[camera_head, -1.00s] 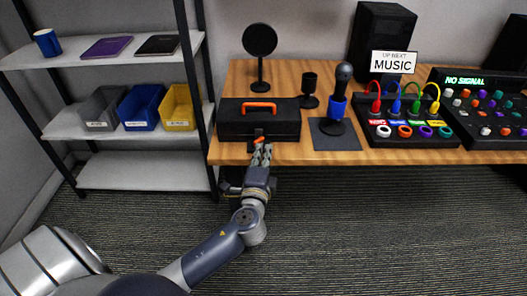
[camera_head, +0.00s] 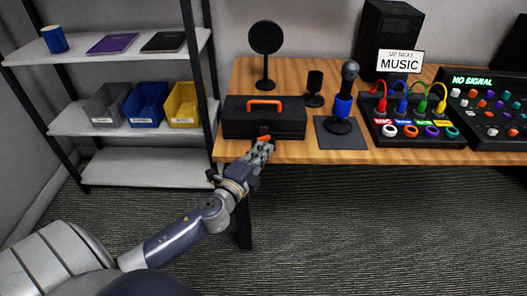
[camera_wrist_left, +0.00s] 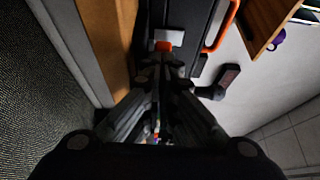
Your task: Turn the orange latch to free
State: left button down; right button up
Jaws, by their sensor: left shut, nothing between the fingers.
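A black case (camera_head: 240,122) with an orange carry handle (camera_head: 265,102) lies on the wooden table near its front edge. The small orange latch (camera_head: 264,138) is low on the case's front. In the left wrist view the latch (camera_wrist_left: 163,46) shows by a light grey plate, just ahead of the fingertips. My left gripper (camera_head: 262,148) is shut and empty, with its fingertips at or very near the latch; I cannot tell whether they touch. The fingers partly hide the latch's lower part. My right gripper is in neither view.
A dark mat (camera_head: 330,145) with a blue-and-black microphone (camera_head: 343,108) stands right of the case. A small black cup-shaped item (camera_head: 314,88) and a round black disc on a stand (camera_head: 265,38) are behind. A shelf (camera_head: 100,120) with bins stands left.

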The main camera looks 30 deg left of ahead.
pick_arm(q)
jog(key=shift+s+a+m+h, duration=0.1)
jog(key=shift+a+m+h, duration=0.1)
jog(key=shift+m+h, duration=0.3)
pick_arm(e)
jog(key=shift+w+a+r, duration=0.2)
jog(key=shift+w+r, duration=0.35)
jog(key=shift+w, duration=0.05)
pick_arm(q)
jog(key=shift+a+h, duration=0.15)
jog(key=shift+h, duration=0.15)
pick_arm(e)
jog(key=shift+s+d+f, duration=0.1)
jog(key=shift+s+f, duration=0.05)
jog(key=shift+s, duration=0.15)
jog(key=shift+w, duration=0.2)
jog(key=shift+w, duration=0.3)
pick_arm(q)
jog(key=shift+s, duration=0.1)
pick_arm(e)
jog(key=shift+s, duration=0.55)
